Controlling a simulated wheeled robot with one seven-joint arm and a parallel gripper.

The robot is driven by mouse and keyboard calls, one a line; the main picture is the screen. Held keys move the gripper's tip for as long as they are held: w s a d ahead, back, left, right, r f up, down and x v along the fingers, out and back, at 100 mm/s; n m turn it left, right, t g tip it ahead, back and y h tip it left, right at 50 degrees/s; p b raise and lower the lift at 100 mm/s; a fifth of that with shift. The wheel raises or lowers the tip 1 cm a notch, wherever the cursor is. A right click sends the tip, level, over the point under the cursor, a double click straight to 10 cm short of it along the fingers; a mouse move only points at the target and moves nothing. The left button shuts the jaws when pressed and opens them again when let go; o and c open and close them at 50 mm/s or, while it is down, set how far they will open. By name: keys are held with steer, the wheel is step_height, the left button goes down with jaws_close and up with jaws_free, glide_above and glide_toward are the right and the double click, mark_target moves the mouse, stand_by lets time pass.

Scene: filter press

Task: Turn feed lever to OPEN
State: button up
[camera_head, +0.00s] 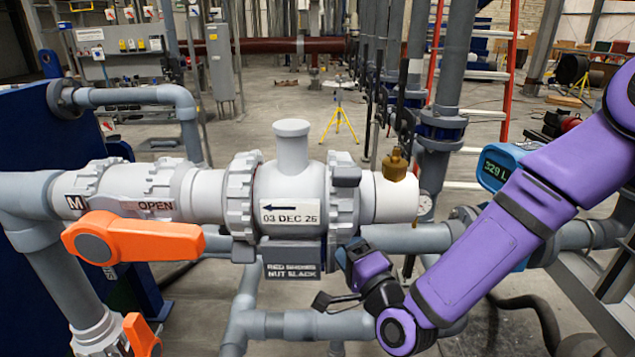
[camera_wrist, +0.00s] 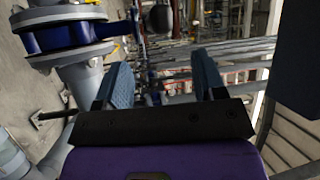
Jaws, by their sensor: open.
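An orange lever (camera_head: 135,238) lies roughly level across the front of a white valve body (camera_head: 150,180) at the left. An "OPEN" label (camera_head: 148,206) is on that body just above the lever. A second orange lever (camera_head: 141,335) shows at the bottom left, partly cut off by the frame. I see no label naming either one as the feed lever. My gripper (camera_head: 335,278) is open and empty, low right of the levers and well apart from them. In the wrist view, its two blue fingers (camera_wrist: 161,80) stand wide apart, with no lever in view.
A white filter housing (camera_head: 292,185) with a date plate stands between my gripper and the orange levers. Grey pipes (camera_head: 300,325) run below it. A brass fitting (camera_head: 395,165) and a blue meter (camera_head: 500,165) reading "329 L" are at the right.

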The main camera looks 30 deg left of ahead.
steer(key=w+a, duration=0.1)
steer(key=a, duration=0.1)
steer(key=w+a+r+m, duration=0.1)
steer(key=a, duration=0.2)
steer(key=w+a+m+t, duration=0.1)
steer(key=a, duration=0.2)
steer(key=shift+w+r, duration=0.2)
steer(key=shift+w, duration=0.05)
steer(key=shift+d, duration=0.1)
steer(key=shift+c, duration=0.2)
steer(key=c, duration=0.7)
